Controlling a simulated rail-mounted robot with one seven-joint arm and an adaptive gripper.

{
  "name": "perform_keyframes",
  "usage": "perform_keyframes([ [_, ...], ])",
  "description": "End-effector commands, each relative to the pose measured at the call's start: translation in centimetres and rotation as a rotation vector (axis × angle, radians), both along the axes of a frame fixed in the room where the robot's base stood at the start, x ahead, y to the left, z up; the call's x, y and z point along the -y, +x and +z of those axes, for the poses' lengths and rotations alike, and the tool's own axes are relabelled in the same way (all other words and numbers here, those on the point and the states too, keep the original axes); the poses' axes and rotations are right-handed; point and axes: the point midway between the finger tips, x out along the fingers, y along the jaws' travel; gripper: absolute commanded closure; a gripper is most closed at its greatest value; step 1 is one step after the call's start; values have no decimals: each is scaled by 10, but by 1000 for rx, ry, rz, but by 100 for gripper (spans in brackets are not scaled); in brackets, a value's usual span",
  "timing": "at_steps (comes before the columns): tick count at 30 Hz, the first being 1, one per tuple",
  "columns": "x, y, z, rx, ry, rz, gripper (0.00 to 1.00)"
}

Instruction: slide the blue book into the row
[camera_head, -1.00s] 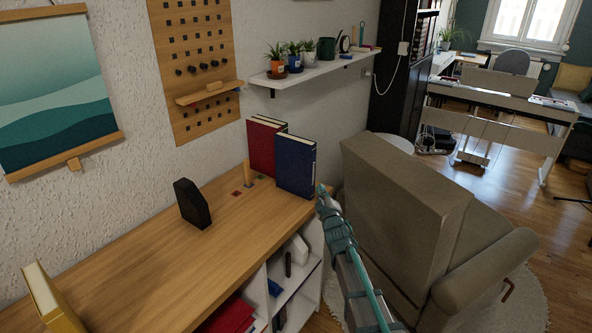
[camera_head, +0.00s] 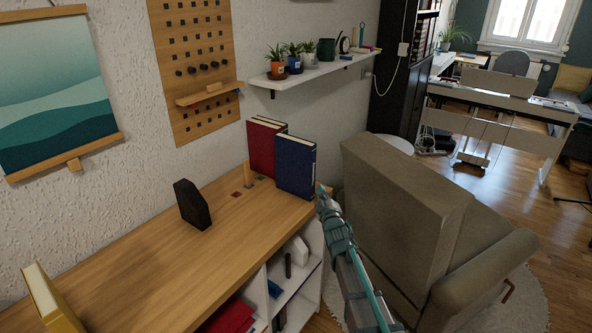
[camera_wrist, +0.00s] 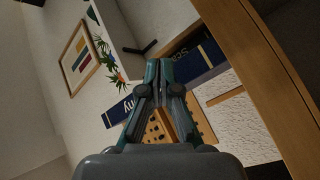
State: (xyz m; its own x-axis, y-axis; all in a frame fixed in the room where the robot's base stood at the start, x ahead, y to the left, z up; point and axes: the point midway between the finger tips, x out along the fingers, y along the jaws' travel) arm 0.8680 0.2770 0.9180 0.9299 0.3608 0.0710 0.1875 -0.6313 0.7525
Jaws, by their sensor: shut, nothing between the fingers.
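The blue book (camera_head: 296,167) stands upright at the right end of the wooden top (camera_head: 150,262), nearer the front than the red book (camera_head: 264,147). The red book stands upright beside it, partly hidden by it. My gripper (camera_head: 322,190) is shut and empty, by the blue book's lower right side. In the wrist view my gripper (camera_wrist: 158,66) crosses in front of the blue book's lettered spine (camera_wrist: 204,62), hiding its middle. I cannot tell whether the fingertips touch it.
A black block (camera_head: 192,204) stands mid-top and a yellow book (camera_head: 50,300) at the near left. A small wooden piece (camera_head: 248,172) stands left of the red book. A beige armchair (camera_head: 405,215) is close on the right. A wall shelf (camera_head: 315,68) holds plants.

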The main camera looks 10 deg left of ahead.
Motion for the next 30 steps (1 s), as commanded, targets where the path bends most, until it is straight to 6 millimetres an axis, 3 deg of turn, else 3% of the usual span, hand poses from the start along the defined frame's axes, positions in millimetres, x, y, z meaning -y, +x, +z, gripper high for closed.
perform_keyframes([
  [30, -8, 4, 0, 0, 0, 0, 100],
])
